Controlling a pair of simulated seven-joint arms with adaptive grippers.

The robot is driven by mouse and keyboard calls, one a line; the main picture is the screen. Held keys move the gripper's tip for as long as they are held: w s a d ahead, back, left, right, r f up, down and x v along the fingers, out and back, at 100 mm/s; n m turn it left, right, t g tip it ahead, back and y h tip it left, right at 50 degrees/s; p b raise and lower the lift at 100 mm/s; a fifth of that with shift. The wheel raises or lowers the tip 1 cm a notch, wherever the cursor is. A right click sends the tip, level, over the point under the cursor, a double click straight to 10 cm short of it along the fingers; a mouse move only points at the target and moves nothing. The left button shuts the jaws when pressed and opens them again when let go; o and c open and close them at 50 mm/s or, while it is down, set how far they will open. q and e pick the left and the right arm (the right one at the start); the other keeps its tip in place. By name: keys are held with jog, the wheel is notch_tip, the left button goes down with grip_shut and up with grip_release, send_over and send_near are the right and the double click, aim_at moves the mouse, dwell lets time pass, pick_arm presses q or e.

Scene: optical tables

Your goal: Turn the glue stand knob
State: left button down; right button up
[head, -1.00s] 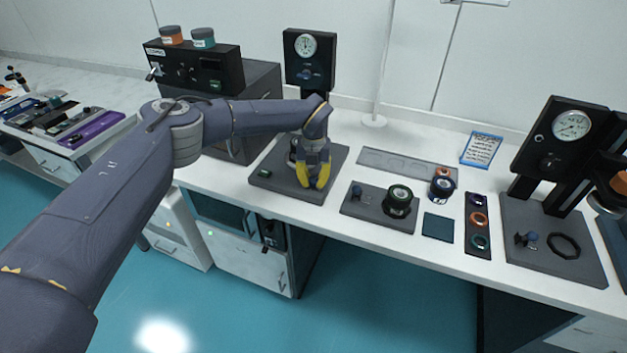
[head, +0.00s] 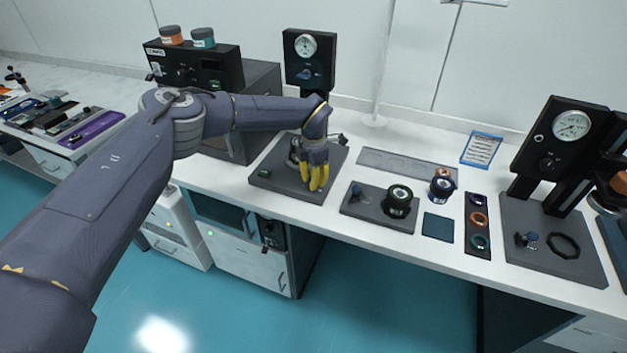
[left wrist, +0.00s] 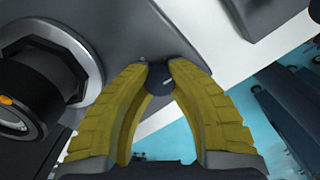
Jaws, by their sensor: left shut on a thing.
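The glue stand has a black upright with a round gauge (head: 306,46) and a flat dark grey base (head: 268,183) on the white bench. My left gripper (head: 317,188), with yellow fingers, points down over the right front part of this base. In the left wrist view my left gripper (left wrist: 160,68) is shut on a small dark round knob (left wrist: 160,82) with a pale line on its top. In the head view the fingers hide the knob. My right gripper is not in view.
A hexagonal holder (left wrist: 45,60) and a dark cylinder with an orange dot (left wrist: 18,108) sit left of the fingers. A second gauge stand (head: 562,150) is farther right.

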pick_arm(q)
jog(key=m, duration=0.4)
jog(key=shift+s+a+f+m, duration=0.1)
jog(key=shift+m, duration=0.2)
dwell(0.4)
jog(key=c, duration=1.1)
grip_release()
jog(key=shift+o, duration=0.2)
notch_tip(320, 180, up, 12)
